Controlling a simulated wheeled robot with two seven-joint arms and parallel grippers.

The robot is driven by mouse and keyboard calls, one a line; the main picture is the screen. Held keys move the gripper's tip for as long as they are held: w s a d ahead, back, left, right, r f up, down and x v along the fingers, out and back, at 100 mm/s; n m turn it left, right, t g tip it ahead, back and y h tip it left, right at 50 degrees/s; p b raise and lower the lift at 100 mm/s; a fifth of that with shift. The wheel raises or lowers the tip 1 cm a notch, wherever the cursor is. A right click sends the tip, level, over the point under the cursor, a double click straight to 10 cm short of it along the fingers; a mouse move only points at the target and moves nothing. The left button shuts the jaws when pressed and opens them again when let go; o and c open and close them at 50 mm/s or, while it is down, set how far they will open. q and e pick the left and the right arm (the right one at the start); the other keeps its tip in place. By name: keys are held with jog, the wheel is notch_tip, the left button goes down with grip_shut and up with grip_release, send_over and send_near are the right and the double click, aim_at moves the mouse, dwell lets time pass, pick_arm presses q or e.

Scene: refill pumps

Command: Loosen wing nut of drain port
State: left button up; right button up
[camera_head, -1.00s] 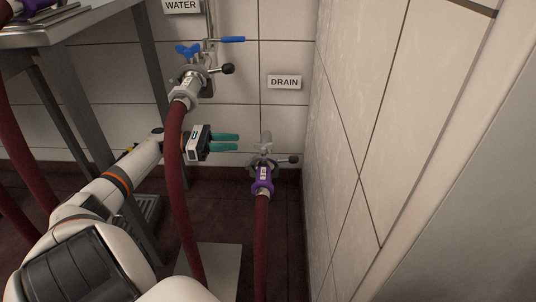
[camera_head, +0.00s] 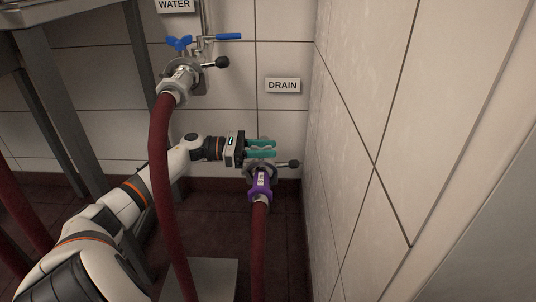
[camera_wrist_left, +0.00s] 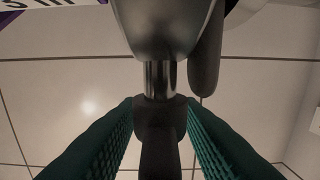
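The drain port (camera_head: 262,172) is low on the wall below the DRAIN sign, with a purple collar (camera_head: 260,186) on a red hose. A lever with a dark knob (camera_head: 293,163) sticks out to its right. My left gripper (camera_head: 275,149) reaches in from the left, its green fingers level with the top of the port and covering part of it. In the left wrist view, the fingers (camera_wrist_left: 160,104) are apart, one each side of a dark part (camera_wrist_left: 160,135) on a short metal stem. Whether they touch it I cannot tell. My right gripper is not in view.
The WATER port (camera_head: 180,80) with a blue handle and its red hose (camera_head: 161,180) are left of the drain; the hose passes in front of my left arm. A tiled wall (camera_head: 400,110) stands close on the right. A metal table (camera_head: 60,15) is at upper left.

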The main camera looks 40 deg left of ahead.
pick_arm(q)
jog(key=shift+w+d, duration=0.3)
jog(key=shift+d, duration=0.1)
jog(key=shift+c, duration=0.2)
grip_shut()
